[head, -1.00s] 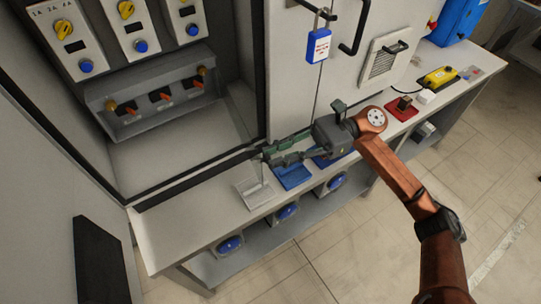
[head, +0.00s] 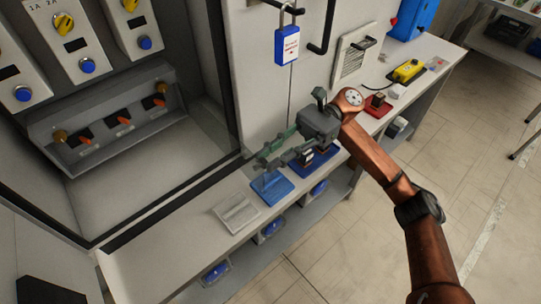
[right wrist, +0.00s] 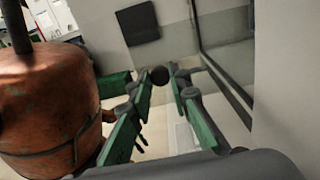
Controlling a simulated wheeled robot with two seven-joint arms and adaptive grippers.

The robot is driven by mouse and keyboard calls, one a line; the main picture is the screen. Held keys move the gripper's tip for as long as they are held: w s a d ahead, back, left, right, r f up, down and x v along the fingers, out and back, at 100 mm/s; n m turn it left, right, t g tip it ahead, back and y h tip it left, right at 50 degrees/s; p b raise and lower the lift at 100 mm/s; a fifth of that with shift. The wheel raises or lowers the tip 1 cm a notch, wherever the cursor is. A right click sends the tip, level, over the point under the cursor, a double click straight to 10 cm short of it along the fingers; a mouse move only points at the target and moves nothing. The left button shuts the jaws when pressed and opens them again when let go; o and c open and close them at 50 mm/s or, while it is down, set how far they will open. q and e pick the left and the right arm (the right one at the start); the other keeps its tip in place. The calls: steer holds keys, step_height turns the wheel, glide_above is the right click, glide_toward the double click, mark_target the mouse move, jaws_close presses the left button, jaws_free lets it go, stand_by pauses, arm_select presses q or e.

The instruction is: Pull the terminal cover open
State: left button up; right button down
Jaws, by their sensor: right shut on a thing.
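The grey terminal box (head: 102,122) sits low inside the open cabinet. It carries brass round knobs and several orange-and-black terminals on its face. I cannot tell which part of it is the cover. My right gripper (head: 262,162) is outside the cabinet, above the bench and near the blue tray (head: 279,192), well apart from the terminal box. In the right wrist view, the green-padded fingers are closed around a small dark round thing (right wrist: 160,75) at their tips. Most of that thing is hidden, and I cannot name it. My left gripper is out of view.
A pale flat tray (head: 236,212) lies on the bench left of the blue tray. The cabinet's dark frame edge (head: 165,205) lies between gripper and terminal box. A blue padlock (head: 287,45) hangs above. A red tray (head: 378,106) and yellow box (head: 408,71) stand farther right.

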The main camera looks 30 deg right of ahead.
steer(key=c, duration=1.8)
jaws_free()
steer(key=w+d, duration=0.2)
steer(key=d, duration=1)
